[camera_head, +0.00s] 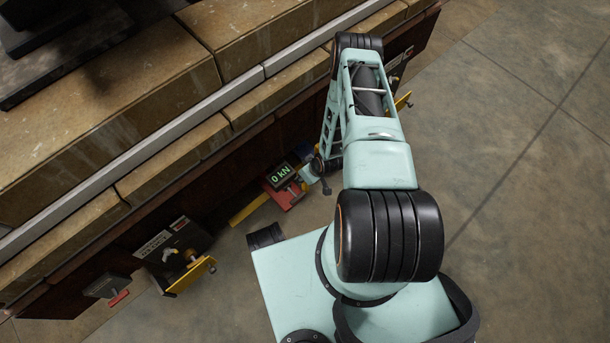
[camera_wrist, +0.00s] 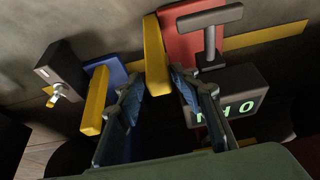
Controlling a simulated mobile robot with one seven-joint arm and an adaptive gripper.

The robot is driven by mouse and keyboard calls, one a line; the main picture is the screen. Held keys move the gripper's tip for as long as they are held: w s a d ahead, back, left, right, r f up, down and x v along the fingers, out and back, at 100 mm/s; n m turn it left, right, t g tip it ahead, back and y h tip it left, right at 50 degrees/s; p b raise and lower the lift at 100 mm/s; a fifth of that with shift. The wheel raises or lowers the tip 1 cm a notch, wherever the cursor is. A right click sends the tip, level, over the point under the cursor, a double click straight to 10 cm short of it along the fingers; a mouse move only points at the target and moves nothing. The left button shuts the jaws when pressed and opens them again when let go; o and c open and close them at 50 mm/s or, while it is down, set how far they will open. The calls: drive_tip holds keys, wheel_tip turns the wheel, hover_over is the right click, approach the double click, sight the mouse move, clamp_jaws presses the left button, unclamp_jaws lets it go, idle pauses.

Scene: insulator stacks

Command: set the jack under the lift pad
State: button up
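The red jack (camera_head: 284,190) stands on the floor against the dark side of the stone-topped ledge, with a green "0 kN" readout (camera_head: 281,174) on top. In the wrist view its red body (camera_wrist: 190,42), grey T-handle (camera_wrist: 210,32) and dark readout box (camera_wrist: 232,103) show. A yellow upright bar (camera_wrist: 156,62) on the jack's near side is between my fingertips. My gripper (camera_wrist: 158,80) is partly closed, and its tips appear to meet both sides of this bar. In the head view my gripper (camera_head: 322,166) is partly hidden by my arm. I cannot pick out the lift pad for certain.
A yellow block (camera_wrist: 92,100) with a blue one (camera_wrist: 112,74) stands left of my fingers. A dark box with a knob (camera_wrist: 60,68) is beyond it. A labelled unit (camera_head: 160,243) and yellow bracket (camera_head: 190,275) sit along the ledge at lower left. Floor at right is clear.

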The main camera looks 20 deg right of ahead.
drive_tip(key=shift+w+a+r, duration=0.1)
drive_tip(key=shift+w+r, duration=0.05)
drive_tip(key=shift+r, duration=0.05)
wheel_tip(320, 180, up, 10)
drive_tip(key=shift+f, duration=0.15)
idle(0.4)
idle(0.5)
